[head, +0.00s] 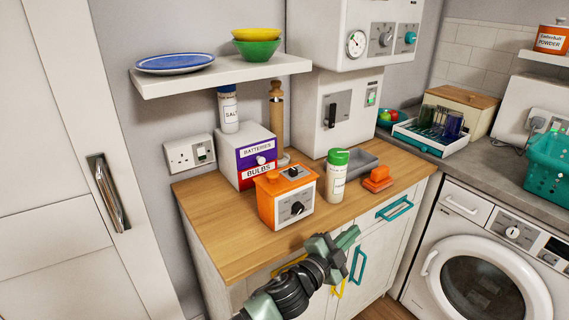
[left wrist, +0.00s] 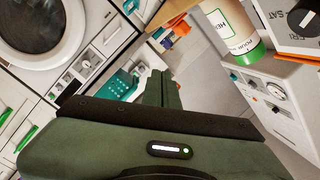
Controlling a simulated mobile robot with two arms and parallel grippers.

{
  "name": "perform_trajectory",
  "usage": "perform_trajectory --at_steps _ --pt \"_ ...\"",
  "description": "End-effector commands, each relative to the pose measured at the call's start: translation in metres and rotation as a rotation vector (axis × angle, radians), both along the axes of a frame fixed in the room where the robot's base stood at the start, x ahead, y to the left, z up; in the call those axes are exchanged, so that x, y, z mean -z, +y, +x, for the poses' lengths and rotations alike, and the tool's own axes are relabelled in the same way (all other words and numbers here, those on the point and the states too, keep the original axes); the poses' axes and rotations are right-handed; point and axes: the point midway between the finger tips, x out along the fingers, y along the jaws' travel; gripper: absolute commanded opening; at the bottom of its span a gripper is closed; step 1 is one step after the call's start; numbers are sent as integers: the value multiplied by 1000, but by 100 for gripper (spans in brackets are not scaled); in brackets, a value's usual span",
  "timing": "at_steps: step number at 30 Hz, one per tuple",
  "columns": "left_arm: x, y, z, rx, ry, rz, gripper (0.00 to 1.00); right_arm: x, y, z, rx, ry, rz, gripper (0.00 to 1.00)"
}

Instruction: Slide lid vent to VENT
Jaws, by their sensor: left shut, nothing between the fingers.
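The small orange appliance (head: 268,205) stands on the wooden worktop, with a white front panel and a dark knob. My right gripper is not in view.
A shelf (head: 222,73) overhangs at the back left. Worktop left of the appliance is clear.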

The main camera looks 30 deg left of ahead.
Motion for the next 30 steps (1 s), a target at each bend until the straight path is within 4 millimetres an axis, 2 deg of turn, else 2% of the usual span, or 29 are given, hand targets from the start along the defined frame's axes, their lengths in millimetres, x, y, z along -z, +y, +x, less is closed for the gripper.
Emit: perform_trajectory --at_steps 1,4,9,12,14,17,20,22,24,27,30 --pt "-28 -8 9 51 -86 54 0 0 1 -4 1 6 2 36" --pt "-80 -30 19 169 -258 183 0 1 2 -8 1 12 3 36" --pt "-165 -79 13 465 -600 548 0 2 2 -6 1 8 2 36" --pt "-187 -95 0 679 -751 849 0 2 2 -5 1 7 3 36" --pt "-189 -92 -4 802 -796 1039 0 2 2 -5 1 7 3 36" --pt "-185 -60 -6 992 -781 1362 0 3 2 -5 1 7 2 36" --pt "-185 2 -5 1152 -648 1660 0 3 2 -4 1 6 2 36" --pt "-192 55 -7 1238 -499 1827 0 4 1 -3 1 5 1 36" --pt "-203 107 -14 1298 -334 1944 0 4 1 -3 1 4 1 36" --pt "-220 166 -29 1350 -124 2035 0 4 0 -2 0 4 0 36" --pt "-232 201 -43 1375 13 2068 0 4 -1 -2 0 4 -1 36"
